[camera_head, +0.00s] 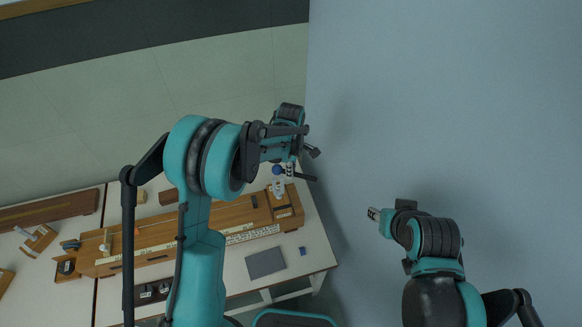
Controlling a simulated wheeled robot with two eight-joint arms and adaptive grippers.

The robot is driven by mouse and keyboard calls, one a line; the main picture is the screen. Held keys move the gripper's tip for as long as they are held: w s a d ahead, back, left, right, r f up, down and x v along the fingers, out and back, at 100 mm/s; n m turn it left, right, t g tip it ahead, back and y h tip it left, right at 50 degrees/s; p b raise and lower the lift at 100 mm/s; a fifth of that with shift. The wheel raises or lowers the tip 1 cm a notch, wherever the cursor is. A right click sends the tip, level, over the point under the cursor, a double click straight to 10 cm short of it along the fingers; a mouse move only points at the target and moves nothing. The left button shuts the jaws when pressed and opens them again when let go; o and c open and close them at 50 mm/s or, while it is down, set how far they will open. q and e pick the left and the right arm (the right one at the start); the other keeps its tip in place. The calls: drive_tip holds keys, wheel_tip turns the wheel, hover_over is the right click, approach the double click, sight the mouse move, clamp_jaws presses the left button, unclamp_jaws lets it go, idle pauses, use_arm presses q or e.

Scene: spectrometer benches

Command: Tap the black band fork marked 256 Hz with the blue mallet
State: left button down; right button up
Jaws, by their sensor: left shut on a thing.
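My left gripper (291,168) is at the right end of the wooden bench, shut on the blue mallet. The mallet's round blue head (278,170) shows left of the fingers, and a dark handle seems to stick out to the right. A small pale metallic piece (279,187) stands just below the head on the bench's right end. It may be a fork, but I cannot read any mark or make out a black band. I cannot tell whether the head touches it. My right gripper (373,214) is far right, away from the table; its finger opening is too small to judge.
The long wooden bench (160,240) with a white scale lies across the pale table (225,290). A dark grey pad (266,262) and a small blue block (302,251) lie in front. Several wooden pieces sit at the left. A plain wall (450,100) is at the right.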

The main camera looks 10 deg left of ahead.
use_arm(q)
drive_tip(key=shift+r, duration=0.1)
wheel_tip(320, 180, down, 4)
drive_tip(key=b, duration=0.3)
drive_tip(key=shift+r, duration=0.25)
wheel_tip(320, 180, up, 8)
drive_tip(key=p, duration=0.3)
drive_tip(key=shift+f+p, duration=0.25)
drive_tip(key=shift+p, duration=0.1)
drive_tip(key=shift+f, duration=0.1)
